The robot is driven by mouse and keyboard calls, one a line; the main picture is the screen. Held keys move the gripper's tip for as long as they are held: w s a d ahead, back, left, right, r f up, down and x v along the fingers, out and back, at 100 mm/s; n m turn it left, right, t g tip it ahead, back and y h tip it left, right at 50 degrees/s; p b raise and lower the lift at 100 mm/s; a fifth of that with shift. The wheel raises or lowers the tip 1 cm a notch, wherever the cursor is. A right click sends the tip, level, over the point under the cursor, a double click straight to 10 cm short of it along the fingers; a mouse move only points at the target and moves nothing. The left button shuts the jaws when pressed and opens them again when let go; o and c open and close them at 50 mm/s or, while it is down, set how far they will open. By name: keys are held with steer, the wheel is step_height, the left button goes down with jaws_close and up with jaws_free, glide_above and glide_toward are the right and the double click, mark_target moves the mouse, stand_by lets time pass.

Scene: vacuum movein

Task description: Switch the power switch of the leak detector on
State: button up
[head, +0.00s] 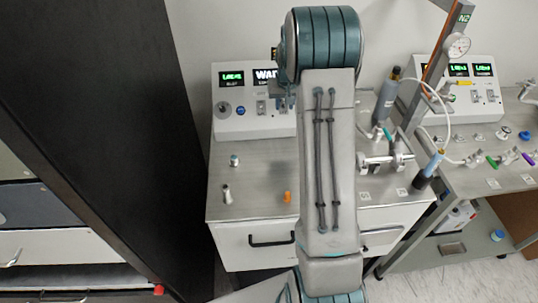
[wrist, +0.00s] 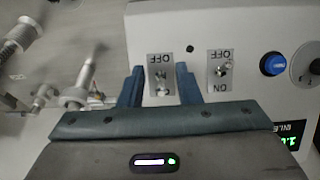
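The console with the power switches, apparently the leak detector (head: 235,125), stands at the back of the left bench with a green display and a white-lettered display. In the wrist view its panel shows upside down, with a left toggle switch (wrist: 161,84) and a right toggle switch (wrist: 222,70) on OFF-marked plates. ON shows on the right plate; the left plate's lower part is hidden by my gripper. My gripper (wrist: 159,67) is open, its fingers either side of the left switch. I cannot tell whether they touch it. In the head view my arm hides most of the gripper.
A blue button (wrist: 273,64) and a round knob (wrist: 305,66) sit beside the switches. A second console (head: 460,105) stands on the right bench. Small fittings, including an orange one (head: 287,197), stand on the left bench. A dark cabinet (head: 110,120) rises at left.

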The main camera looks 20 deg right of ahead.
steer(key=shift+s+f+t+b, duration=0.2)
steer(key=shift+f+t+b, duration=0.35)
steer(key=shift+b, duration=0.4)
steer(key=a+b+v, duration=0.1)
steer(key=b+v, duration=0.1)
steer(key=v, duration=1.2)
steer(key=s+a+f+n+b, duration=0.1)
steer(key=s+a+f, duration=0.1)
steer(key=s+a, duration=0.4)
steer(key=s+a+f+n+b, duration=0.1)
steer(key=s+a, duration=0.5)
steer(key=s, duration=0.6)
steer(key=shift+a+f+g+y+b, duration=0.3)
steer(key=shift+f+g+b, duration=0.1)
steer(key=shift+f, duration=0.4)
